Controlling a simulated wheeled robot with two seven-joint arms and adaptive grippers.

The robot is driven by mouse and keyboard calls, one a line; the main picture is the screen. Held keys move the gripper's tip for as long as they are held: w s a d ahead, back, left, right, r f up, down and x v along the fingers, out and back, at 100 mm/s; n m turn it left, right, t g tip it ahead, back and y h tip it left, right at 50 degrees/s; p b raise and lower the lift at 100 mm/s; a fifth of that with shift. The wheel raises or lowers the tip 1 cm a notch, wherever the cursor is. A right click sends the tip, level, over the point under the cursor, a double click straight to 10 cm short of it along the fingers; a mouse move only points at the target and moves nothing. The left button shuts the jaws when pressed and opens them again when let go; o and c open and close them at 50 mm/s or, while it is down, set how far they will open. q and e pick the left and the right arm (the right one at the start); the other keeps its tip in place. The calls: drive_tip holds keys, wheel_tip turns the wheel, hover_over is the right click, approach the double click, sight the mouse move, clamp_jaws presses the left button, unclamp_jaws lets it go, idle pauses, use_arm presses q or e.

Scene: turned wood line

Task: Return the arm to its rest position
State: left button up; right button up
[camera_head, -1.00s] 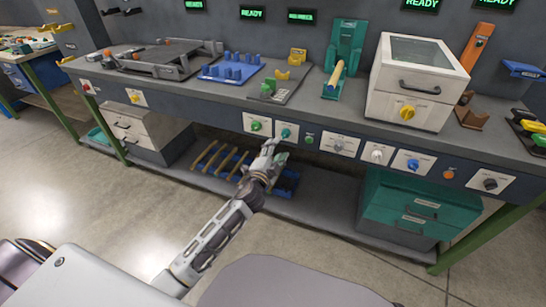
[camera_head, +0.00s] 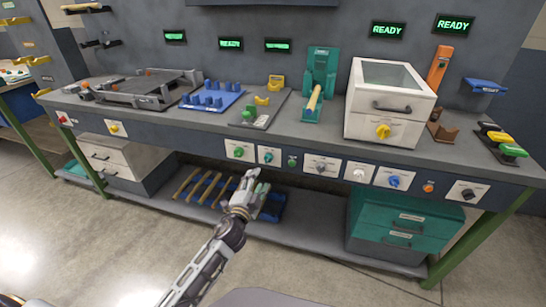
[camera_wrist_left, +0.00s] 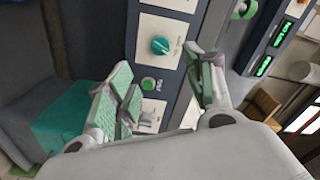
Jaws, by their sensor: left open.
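My left arm comes up from the bottom of the head view. Its gripper (camera_head: 254,186) is in front of the workbench, below the front panel of knobs and before the lower shelf. In the left wrist view the two green-padded fingers (camera_wrist_left: 165,92) stand apart with nothing between them. A teal knob (camera_wrist_left: 160,45) and a green button (camera_wrist_left: 148,84) on the panel show beyond the fingers. The same teal knob is in the head view (camera_head: 268,157), just above the gripper. My right gripper is not in view.
The bench top (camera_head: 330,137) holds a blue peg rack (camera_head: 210,101), a green fixture (camera_head: 318,75) and a white box with a yellow knob (camera_head: 390,105). Green drawers (camera_head: 400,225) stand on the lower shelf (camera_head: 310,225). Open floor lies in front.

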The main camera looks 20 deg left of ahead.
use_arm(q)
drive_tip(key=shift+a, duration=0.1)
drive_tip(key=s+a+f+n+g+y, duration=0.2)
drive_tip(key=a+f+n+g, duration=0.15)
drive_tip(key=f, duration=0.25)
drive_tip(key=s+a+f+n+g+y, duration=0.2)
drive_tip(key=s+a+f+n+g, duration=0.15)
drive_tip(key=f, duration=0.25)
drive_tip(key=s+d+f+n+g+h, duration=0.1)
drive_tip(key=s+d+f+g, duration=0.2)
drive_tip(key=s+f, duration=0.3)
drive_tip(key=s+d+f+n+g+h, duration=0.1)
drive_tip(key=s+d+f+g, duration=0.2)
drive_tip(key=s+f, duration=0.3)
drive_tip(key=s+d+f+n+g+h+p, duration=0.1)
drive_tip(key=s+f, duration=0.5)
drive_tip(key=s, duration=0.8)
drive_tip(key=d+g+h, duration=0.1)
drive_tip(key=d+g, duration=0.1)
drive_tip(key=d, duration=0.1)
drive_tip(key=shift+s+f, duration=0.3)
drive_tip(key=shift+f, duration=0.15)
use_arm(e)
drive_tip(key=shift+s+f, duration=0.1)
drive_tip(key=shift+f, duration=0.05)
